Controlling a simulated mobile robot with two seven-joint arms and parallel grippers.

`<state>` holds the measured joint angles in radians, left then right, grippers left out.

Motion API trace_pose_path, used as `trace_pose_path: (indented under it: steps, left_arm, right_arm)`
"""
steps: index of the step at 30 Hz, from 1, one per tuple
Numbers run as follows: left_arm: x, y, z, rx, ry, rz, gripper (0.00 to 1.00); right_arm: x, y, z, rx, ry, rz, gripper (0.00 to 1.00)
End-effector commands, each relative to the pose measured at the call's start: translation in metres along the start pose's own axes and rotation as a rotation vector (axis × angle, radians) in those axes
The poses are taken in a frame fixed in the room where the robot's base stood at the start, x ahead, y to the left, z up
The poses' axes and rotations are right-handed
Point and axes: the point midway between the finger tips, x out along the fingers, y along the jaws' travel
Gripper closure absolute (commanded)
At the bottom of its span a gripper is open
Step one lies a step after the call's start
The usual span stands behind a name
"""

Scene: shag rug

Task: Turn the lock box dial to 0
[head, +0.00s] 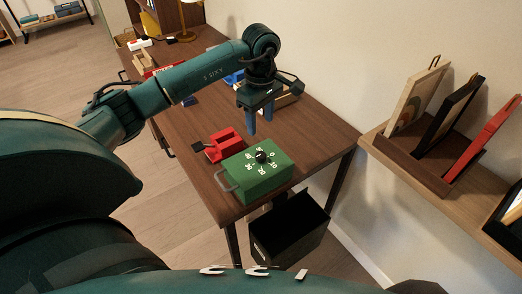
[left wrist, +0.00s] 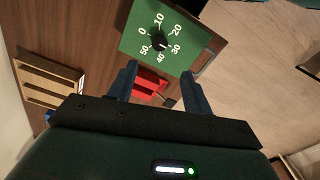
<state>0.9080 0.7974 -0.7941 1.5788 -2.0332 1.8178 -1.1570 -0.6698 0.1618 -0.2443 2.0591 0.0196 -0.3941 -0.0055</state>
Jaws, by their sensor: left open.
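The green lock box (head: 240,182) sits on the near end of the wooden desk, with a grey handle on its left side. Its black dial knob (head: 263,157) is on the top, ringed by white numbers from 0 to 50. The box also shows in the left wrist view (left wrist: 190,58), with the knob (left wrist: 158,41) facing the camera. Which number the knob points to is too small to tell. My left gripper (head: 260,128) is open and empty, pointing down above the desk, behind the box and apart from it. My right gripper is not in view.
A red object (head: 225,146) lies on the desk just behind the box. A wooden rack (left wrist: 50,82) shows at the left of the wrist view. A black bin (head: 290,232) stands below the desk, and a wall shelf (head: 430,185) holds framed pictures at right.

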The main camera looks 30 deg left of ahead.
Motion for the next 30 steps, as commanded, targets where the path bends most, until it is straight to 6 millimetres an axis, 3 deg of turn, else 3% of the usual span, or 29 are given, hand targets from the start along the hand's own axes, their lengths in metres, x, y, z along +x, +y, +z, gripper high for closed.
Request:
trace_pose_path:
  steps: [15,21,30]
  left_arm:
    - [0.100,-0.001,0.003,0.000,-0.006,-0.003,0.50]
    - [0.117,-0.001,0.003,0.001,-0.006,0.000,0.50]
    - [0.119,0.000,0.003,0.001,-0.006,0.001,0.50]
  right_arm:
    - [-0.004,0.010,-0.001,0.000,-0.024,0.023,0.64]
    - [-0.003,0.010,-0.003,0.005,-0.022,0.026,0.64]
    - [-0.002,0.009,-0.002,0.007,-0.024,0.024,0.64]
